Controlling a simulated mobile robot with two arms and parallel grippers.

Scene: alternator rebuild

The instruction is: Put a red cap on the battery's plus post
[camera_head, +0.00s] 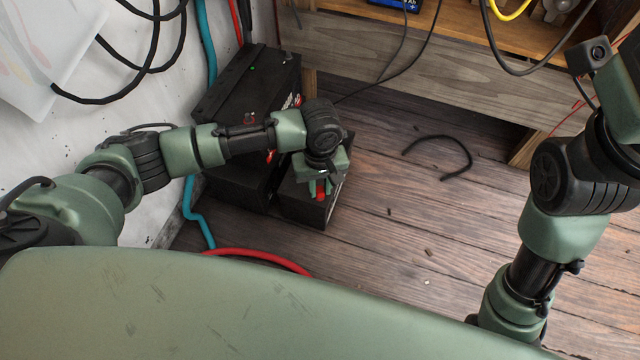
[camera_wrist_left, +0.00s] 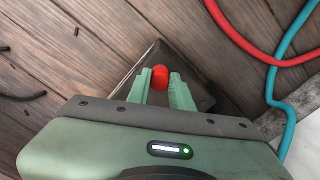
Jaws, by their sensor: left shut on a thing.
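My left gripper (camera_head: 318,188) is shut on a red cap (camera_head: 321,190), which hangs over the top of a small black battery (camera_head: 308,212). In the left wrist view, the red cap (camera_wrist_left: 160,77) sits between the fingertips of the left gripper (camera_wrist_left: 159,80), above a dark corner of the battery (camera_wrist_left: 198,90). The plus post cannot be made out, and I cannot tell whether the cap touches it. My right arm comes in at the right, but its gripper is out of view.
Larger black boxes (camera_head: 238,95) with small red parts stand close behind and left of the battery, against the white wall. A teal hose (camera_head: 188,195) and a red hose (camera_head: 260,254) run nearby. A black cable piece (camera_head: 460,150) lies on the otherwise mostly clear wooden floor (camera_head: 430,215).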

